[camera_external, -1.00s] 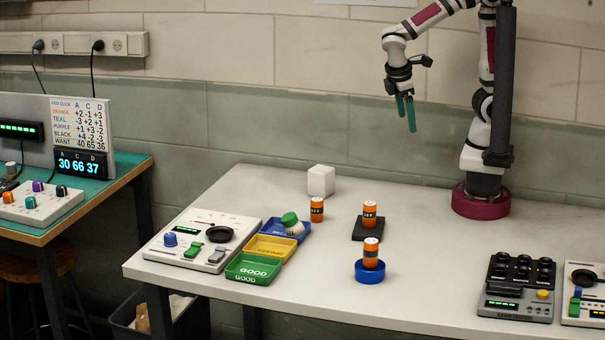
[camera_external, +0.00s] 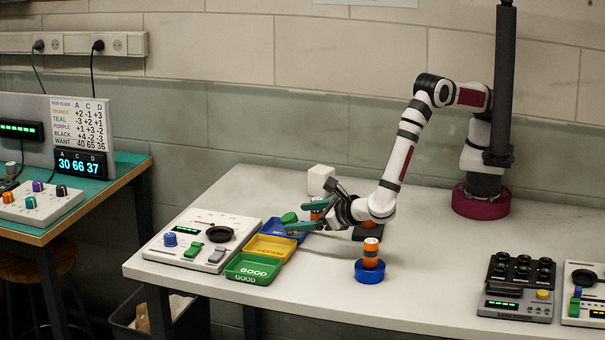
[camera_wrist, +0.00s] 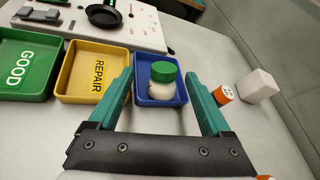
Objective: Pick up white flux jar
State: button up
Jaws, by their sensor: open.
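The white flux jar (camera_wrist: 161,89) has a green lid and lies tilted in the blue tray (camera_wrist: 145,101). In the external view only its green lid (camera_external: 289,217) shows clearly; my gripper hides most of the rest. My gripper (camera_wrist: 163,93) is open, with its teal fingers spread and the jar between and just beyond them in the wrist view. In the external view my gripper (camera_external: 297,222) is low over the blue tray from the right. I cannot tell whether a finger touches the jar.
The yellow repair tray (camera_wrist: 72,87) and green good tray (camera_wrist: 22,85) adjoin the blue one. An orange cylinder (camera_wrist: 224,94) and a white cube (camera_wrist: 258,87) stand close to the right finger. Another orange cylinder (camera_external: 370,252) stands in a blue ring (camera_external: 369,272).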

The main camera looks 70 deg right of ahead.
aim_at(288, 217)
jog(key=x, duration=0.5)
jog(key=shift+w+d, duration=0.15)
jog(key=shift+d, duration=0.3)
grip_shut()
